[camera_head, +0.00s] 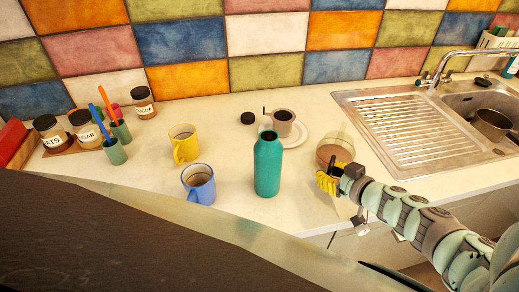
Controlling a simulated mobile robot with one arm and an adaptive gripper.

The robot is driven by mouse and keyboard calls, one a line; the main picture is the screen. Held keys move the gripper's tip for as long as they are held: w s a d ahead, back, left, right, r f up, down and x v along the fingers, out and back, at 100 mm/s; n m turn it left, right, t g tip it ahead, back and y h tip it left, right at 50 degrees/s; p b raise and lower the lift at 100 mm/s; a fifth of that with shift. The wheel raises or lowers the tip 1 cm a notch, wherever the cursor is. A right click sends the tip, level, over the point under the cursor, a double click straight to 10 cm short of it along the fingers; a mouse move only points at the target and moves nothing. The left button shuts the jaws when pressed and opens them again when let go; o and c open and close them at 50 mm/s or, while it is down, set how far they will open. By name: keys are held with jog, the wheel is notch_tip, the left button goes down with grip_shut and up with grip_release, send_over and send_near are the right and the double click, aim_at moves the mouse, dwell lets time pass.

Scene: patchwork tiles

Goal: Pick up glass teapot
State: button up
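What looks like the glass teapot (337,147) stands on the counter right of the middle, a clear rounded vessel with a brownish lower part. Its handle and spout cannot be made out. My gripper (326,182), with yellow fingers, is at the near side of the teapot, low over the counter, and covers part of its lower edge. I cannot tell whether the fingers touch the glass or how far apart they are.
A teal bottle (267,165) stands left of my gripper. Yellow (184,145) and blue (198,184) mugs and several jars are farther left. A drainboard (405,130) and sink (480,105) lie right.

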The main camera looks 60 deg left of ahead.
aim_at(333, 164)
jog(key=shift+o, duration=0.5)
jog(key=shift+a, duration=0.1)
grip_shut()
jog(key=shift+r, duration=0.2)
notch_tip(333, 164, up, 3)
jog(key=p, duration=0.3)
jog(key=shift+r, duration=0.1)
jog(key=shift+d+r+p, duration=0.2)
jog(key=shift+p, duration=0.25)
jog(key=s+d+p, duration=0.2)
jog(key=s+d, duration=0.2)
jog(key=d, duration=0.2)
jog(key=s+d+r+p, duration=0.1)
jog(key=s+d, duration=0.3)
jog(key=d, duration=0.3)
jog(key=shift+d+p, duration=0.15)
jog(key=shift+p, duration=0.25)
